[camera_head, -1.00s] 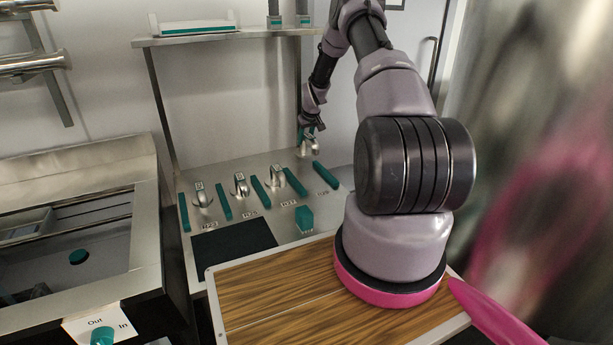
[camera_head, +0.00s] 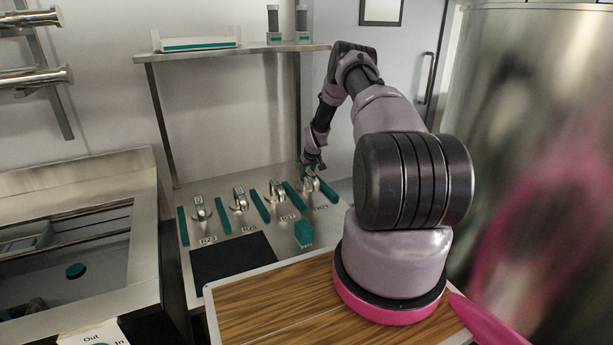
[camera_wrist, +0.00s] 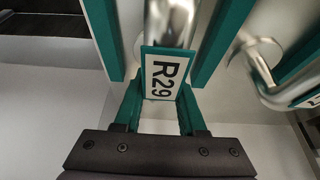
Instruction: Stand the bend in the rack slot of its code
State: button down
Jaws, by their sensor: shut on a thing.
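The metal bend (camera_wrist: 172,25) carries a white tag reading R29 in the wrist view. My gripper (camera_wrist: 160,108) is shut on it, with teal fingers on either side of the tag. In the head view the bend (camera_head: 308,185) is at the right end of the rack, low between the last two teal dividers. My gripper (camera_head: 311,170) is right above it. The floor label (camera_head: 322,208) in front of this slot is too small to read surely. Whether the bend touches the rack surface (camera_head: 275,240) I cannot tell.
Several other bends, such as one (camera_head: 239,199), stand in the slots to the left between teal dividers (camera_head: 260,206). A teal block (camera_head: 304,233) and a dark mat (camera_head: 232,260) lie in front. A wood-topped table (camera_head: 270,305) is nearer, a sink (camera_head: 75,270) left.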

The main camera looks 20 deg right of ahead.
jog(key=shift+c, duration=2.4)
grip_release()
jog(key=v, duration=1.2)
jog(key=shift+r, duration=0.1)
jog(key=s+a+r, duration=0.2)
jog(key=a+r, duration=0.1)
jog(key=r, duration=0.6)
jog(key=s+a+r, duration=0.1)
jog(key=a+r, duration=0.1)
jog(key=r, duration=0.7)
jog(key=s+a+r+m+t, duration=0.1)
jog(key=s+a+r, duration=0.3)
jog(key=s+r, duration=0.3)
jog(key=s+a+r+m, duration=0.1)
jog(key=s+a+r, duration=0.3)
jog(key=r, duration=0.6)
jog(key=s+a+r+m, duration=0.1)
jog(key=s+a+r, duration=0.2)
jog(key=s, duration=0.7)
jog(key=s+a+r+t+y, duration=0.1)
jog(key=s+a+r, duration=0.1)
jog(key=s, duration=0.8)
jog(key=s+a+r+m+y, duration=0.1)
jog(key=s+a+r, duration=0.2)
jog(key=s, duration=0.7)
jog(key=shift+s+a+r+m, duration=0.3)
jog(key=shift+a+r, duration=0.1)
jog(key=shift+a, duration=0.15)
